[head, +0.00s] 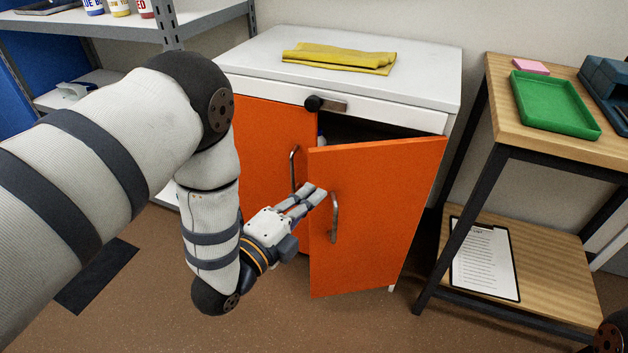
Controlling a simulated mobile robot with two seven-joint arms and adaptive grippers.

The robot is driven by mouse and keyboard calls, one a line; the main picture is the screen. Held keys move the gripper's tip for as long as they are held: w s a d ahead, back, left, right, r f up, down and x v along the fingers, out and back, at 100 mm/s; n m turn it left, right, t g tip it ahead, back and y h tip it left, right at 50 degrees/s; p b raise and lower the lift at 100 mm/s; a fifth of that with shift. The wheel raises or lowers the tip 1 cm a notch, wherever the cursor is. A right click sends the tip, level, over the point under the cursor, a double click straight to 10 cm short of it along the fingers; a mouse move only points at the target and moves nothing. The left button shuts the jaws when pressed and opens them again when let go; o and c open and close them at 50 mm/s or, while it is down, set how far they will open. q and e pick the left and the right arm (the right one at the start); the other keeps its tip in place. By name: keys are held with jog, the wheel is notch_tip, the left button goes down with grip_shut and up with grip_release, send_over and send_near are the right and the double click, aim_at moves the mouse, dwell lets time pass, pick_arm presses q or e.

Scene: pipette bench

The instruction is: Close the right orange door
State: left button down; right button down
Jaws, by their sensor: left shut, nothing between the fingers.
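The right orange door (376,220) stands ajar on the white cabinet (425,82). It swings out from its right edge, and a dark gap shows above it. Its metal handle (334,217) is near its free left edge. The left orange door (268,150) looks shut, with its own handle (294,168). My left gripper (318,194) is shut and empty, in front of the right door's free edge, just left of its handle. I cannot tell if the fingertips touch the door. My right gripper is not in view; only a dark bit of an arm shows at the lower right corner.
A folded yellow cloth (340,58) lies on the cabinet top. A wooden table (500,128) on the right holds a green tray (553,104) and has a clipboard (485,258) on its lower shelf. A grey shelf rack (125,28) stands at the left. The floor before the door is clear.

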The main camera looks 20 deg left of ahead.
pick_arm(q)
jog(key=w, duration=0.2)
jog(key=w+a, duration=0.1)
jog(key=w, duration=0.2)
jog(key=shift+w+a, duration=0.2)
jog(key=shift+w, duration=0.15)
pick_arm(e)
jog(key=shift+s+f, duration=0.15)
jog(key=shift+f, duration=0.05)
